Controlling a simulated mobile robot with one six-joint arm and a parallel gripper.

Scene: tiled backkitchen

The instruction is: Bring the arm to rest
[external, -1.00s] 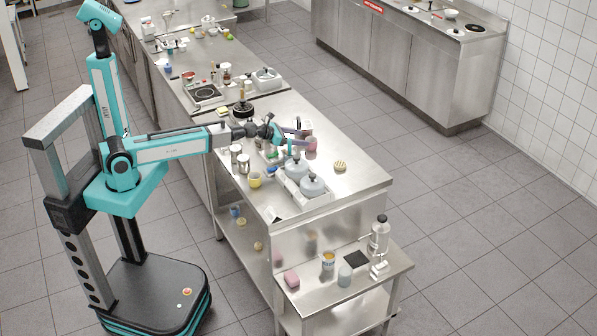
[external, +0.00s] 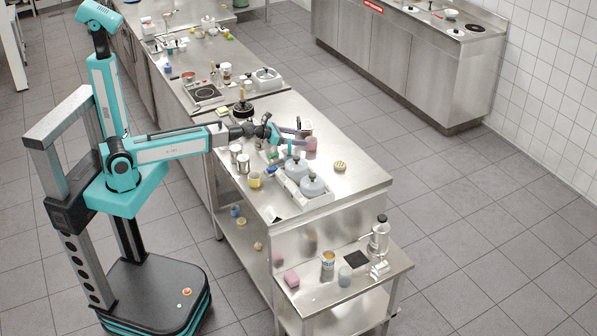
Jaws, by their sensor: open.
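My arm reaches right from my base, nearly level, over the left edge of the steel counter (external: 358,184). My gripper (external: 298,138) is open at the arm's end, above the counter's middle. It is small in the view. A pinkish thing (external: 311,144) lies close to the gripper's right side; I cannot tell whether they touch. Nothing clearly sits between the fingers. Two grey lidded pots (external: 312,186) stand on the counter just in front of the gripper.
Metal canisters (external: 243,163) and a yellow cup (external: 254,180) stand under my forearm. A dark pan (external: 242,109) is behind the arm. A round yellowish thing (external: 340,166) lies to the right. A low side shelf (external: 310,290) holds a bottle (external: 380,236) and jars.

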